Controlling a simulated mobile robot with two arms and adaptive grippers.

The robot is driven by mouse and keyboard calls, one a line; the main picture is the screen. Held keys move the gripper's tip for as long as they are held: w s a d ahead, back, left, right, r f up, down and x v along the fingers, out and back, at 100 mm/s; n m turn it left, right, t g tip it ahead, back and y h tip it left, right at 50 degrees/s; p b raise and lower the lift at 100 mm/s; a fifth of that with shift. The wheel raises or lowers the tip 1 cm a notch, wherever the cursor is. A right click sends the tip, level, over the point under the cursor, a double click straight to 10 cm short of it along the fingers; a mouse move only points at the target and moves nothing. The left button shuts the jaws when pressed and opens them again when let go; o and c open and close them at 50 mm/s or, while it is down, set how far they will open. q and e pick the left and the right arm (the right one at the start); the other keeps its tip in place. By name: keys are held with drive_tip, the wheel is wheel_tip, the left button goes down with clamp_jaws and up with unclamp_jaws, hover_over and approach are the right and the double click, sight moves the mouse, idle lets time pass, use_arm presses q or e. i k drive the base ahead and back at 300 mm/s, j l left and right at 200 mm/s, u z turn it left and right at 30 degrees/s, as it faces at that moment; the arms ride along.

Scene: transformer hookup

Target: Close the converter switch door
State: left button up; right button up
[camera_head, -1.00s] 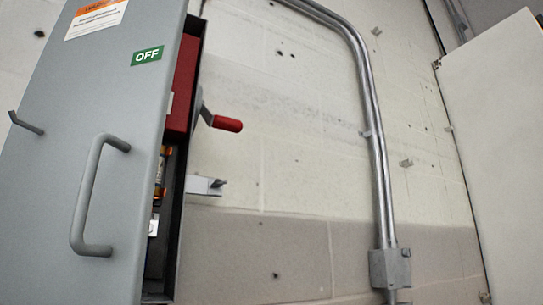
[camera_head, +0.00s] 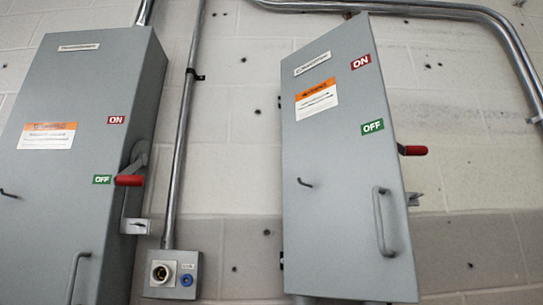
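The converter switch door (camera_head: 340,215) is a tall grey panel on the right cabinet, with a blurred name label, an orange and white warning sticker, a red ON label and a green OFF label. Its grey handle (camera_head: 381,222) is at the lower right. The door looks angled out from the wall, its right edge nearer to me; its front hides the inside, so the size of the gap cannot be told. The red-tipped switch lever (camera_head: 412,150) sticks out past its right edge, with a metal latch tab (camera_head: 414,198) below. Neither gripper is in view.
A second grey switch box (camera_head: 75,190) with its own red lever (camera_head: 129,181) hangs at the left. A socket box (camera_head: 173,275) under a vertical conduit (camera_head: 182,130) sits between them. Bare block wall (camera_head: 240,150) shows between the cabinets.

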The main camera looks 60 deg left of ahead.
sight(347, 232)
drive_tip(key=u, duration=1.35)
drive_tip(key=k+j+u, duration=0.15)
drive_tip(key=k+l, duration=0.05)
drive_tip(key=k, duration=0.05)
